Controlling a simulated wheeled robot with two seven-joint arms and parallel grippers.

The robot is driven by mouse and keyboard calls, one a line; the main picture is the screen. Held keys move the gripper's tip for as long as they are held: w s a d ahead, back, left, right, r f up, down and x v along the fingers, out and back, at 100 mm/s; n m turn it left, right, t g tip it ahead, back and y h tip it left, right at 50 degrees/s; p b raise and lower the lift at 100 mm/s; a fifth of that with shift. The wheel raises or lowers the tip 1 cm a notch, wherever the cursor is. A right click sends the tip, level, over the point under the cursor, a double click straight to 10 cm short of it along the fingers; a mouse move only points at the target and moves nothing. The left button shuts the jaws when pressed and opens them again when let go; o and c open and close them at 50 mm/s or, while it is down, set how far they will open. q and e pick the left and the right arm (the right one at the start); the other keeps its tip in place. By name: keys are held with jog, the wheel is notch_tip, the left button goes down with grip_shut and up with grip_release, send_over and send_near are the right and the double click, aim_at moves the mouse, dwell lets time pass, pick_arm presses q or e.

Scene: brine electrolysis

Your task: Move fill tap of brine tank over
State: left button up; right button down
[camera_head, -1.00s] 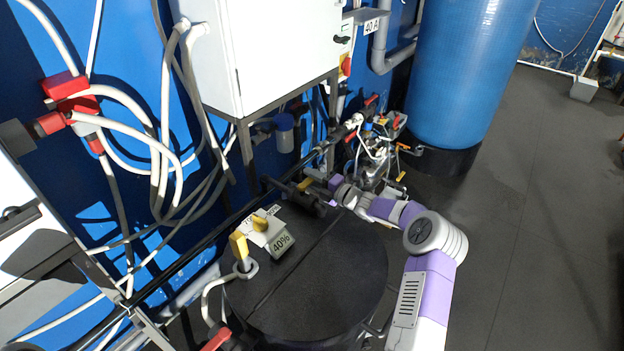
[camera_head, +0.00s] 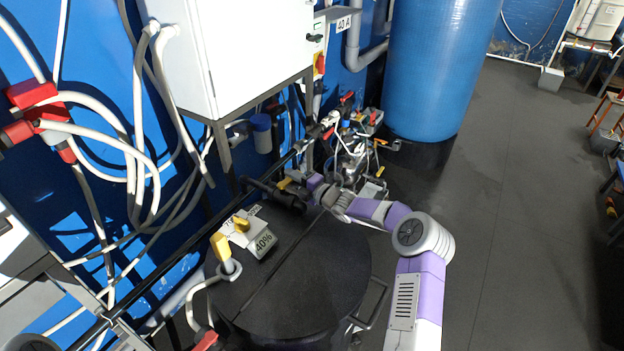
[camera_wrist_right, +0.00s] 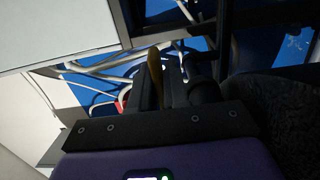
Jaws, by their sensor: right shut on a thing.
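The brine tank (camera_head: 325,285) is a black round vessel with a flat lid, low in the middle of the head view. A tap with a yellow handle (camera_head: 283,184) sits on the dark pipework at the tank's far edge. My right gripper (camera_head: 294,179) reaches it from the right, small and partly hidden by its purple wrist. In the right wrist view the yellow handle (camera_wrist_right: 155,72) stands between the dark fingers of my right gripper (camera_wrist_right: 160,92), which is shut on it. My left gripper is not in view.
A white cabinet (camera_head: 240,55) hangs above. A blue cylinder (camera_head: 440,70) and cluttered pipework (camera_head: 352,155) stand behind.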

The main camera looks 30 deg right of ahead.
dwell(0.3)
jog(key=c, duration=1.2)
grip_release()
jog(key=shift+s+d, duration=0.1)
jog(key=shift+s, duration=0.05)
jog(key=p+v, duration=0.1)
jog(key=v, duration=0.6)
jog(key=shift+s, duration=0.2)
